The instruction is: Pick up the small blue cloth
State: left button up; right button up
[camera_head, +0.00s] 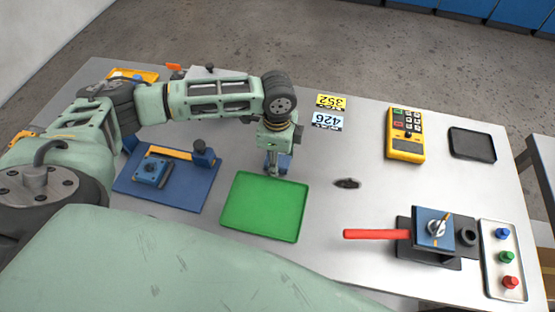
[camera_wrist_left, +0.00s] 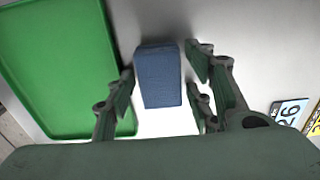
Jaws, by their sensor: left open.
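The small blue cloth (camera_wrist_left: 159,78) lies folded on the pale table in the left wrist view, between the fingers of my left gripper (camera_wrist_left: 165,88). The fingers are open, on either side of the cloth, with a gap showing on its right. In the head view the cloth (camera_head: 284,162) is mostly hidden behind my left gripper (camera_head: 275,168), which points down at the far edge of the green tray. My right gripper is not in view.
The green tray (camera_head: 262,206) is beside the cloth. A blue board (camera_head: 135,181) with a valve is left of it. Number cards (camera_head: 323,121), a yellow device (camera_head: 405,136), a dark tray (camera_head: 472,145) and a red-handled valve (camera_head: 376,234) are to the right. A small dark part (camera_head: 346,183) lies mid-table.

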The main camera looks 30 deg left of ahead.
aim_at(281, 162)
pick_arm(q)
jog(key=c, duration=0.7)
jog(key=shift+o, duration=0.2)
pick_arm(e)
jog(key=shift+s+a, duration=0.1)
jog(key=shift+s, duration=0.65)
pick_arm(q)
jog(key=shift+r, duration=0.15)
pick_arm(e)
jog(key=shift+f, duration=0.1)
pick_arm(q)
jog(key=shift+r, duration=0.25)
jog(key=r, duration=0.2)
jog(key=d+r+b, duration=0.1)
jog(key=shift+s+d+r, duration=0.1)
jog(key=shift+r, duration=0.25)
jog(key=s+d+r+b, duration=0.1)
jog(key=s+d+r, duration=0.2)
jog(key=d+r, duration=0.3)
jog(key=d, duration=0.4)
jog(key=shift+r+b, duration=0.25)
jog(key=shift+b, duration=0.15)
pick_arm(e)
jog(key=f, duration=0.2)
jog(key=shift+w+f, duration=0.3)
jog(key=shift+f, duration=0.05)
